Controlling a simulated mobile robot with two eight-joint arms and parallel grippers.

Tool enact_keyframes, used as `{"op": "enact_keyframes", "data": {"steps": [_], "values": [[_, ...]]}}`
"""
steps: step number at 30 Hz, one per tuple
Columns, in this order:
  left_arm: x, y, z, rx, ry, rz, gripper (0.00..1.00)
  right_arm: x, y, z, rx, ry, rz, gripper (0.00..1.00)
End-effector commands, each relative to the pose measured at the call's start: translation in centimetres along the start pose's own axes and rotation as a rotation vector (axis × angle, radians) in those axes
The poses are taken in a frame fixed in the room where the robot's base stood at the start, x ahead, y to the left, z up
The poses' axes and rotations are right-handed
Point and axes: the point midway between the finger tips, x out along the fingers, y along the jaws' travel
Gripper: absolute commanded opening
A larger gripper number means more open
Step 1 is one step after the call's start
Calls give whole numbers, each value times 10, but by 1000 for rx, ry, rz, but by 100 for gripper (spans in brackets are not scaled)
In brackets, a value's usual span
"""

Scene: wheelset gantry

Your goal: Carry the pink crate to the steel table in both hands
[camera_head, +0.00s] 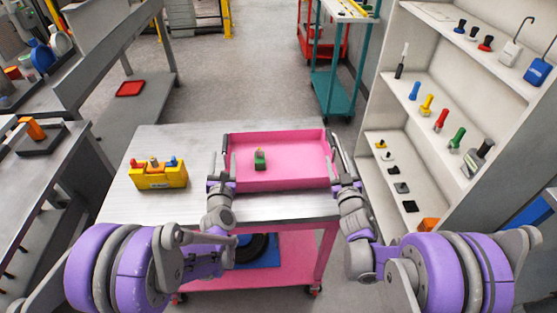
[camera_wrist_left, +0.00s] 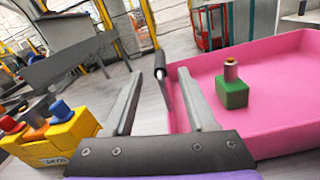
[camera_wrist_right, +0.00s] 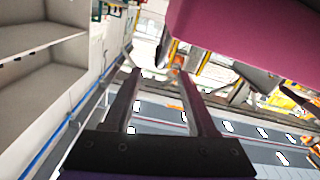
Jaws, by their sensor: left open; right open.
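The pink crate (camera_head: 285,182) sits on a grey-topped cart (camera_head: 130,205) with a pink frame. A small green block (camera_head: 260,163) with a metal piece on top stands inside it. My left gripper (camera_head: 217,163) is open at the crate's left side; in the left wrist view a grey bar (camera_wrist_left: 163,85) shows between its fingers, beside the crate wall. My right gripper (camera_head: 339,163) is open at the crate's right side. In the right wrist view the crate (camera_wrist_right: 225,30) is at upper right, and contact is unclear. A grey metal-topped table (camera_head: 35,185) stands at left.
A yellow holder (camera_head: 160,180) with coloured pegs stands on the cart left of the crate. A white shelf unit (camera_head: 405,100) with tools stands close on the right. A teal cart (camera_head: 335,95) is further back. The floor (camera_head: 230,60) behind the cart is clear.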

Motion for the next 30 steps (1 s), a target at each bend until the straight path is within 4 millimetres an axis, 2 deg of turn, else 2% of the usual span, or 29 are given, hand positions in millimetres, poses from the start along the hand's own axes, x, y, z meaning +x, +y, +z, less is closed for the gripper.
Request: {"op": "enact_keyframes", "data": {"steps": [6, 13, 18, 27, 28, 30], "values": [[42, 0, 0, 1, 1, 1, 57, 42, 0, 0, 2, -1, 0, 57], [76, 0, 0, 2, 2, 0, 57, 76, 0, 0, 1, -1, 1, 57], [86, 0, 0, 3, 2, -1, 57, 87, 0, 0, 0, -1, 1, 57], [88, 0, 0, 2, 2, -1, 57, 88, 0, 0, 1, -1, 1, 57], [88, 0, 0, 2, 2, -1, 55, 88, 0, 0, 1, -1, 1, 55], [88, 0, 0, 2, 2, -1, 43, 88, 0, 0, 1, -1, 1, 43]]}}
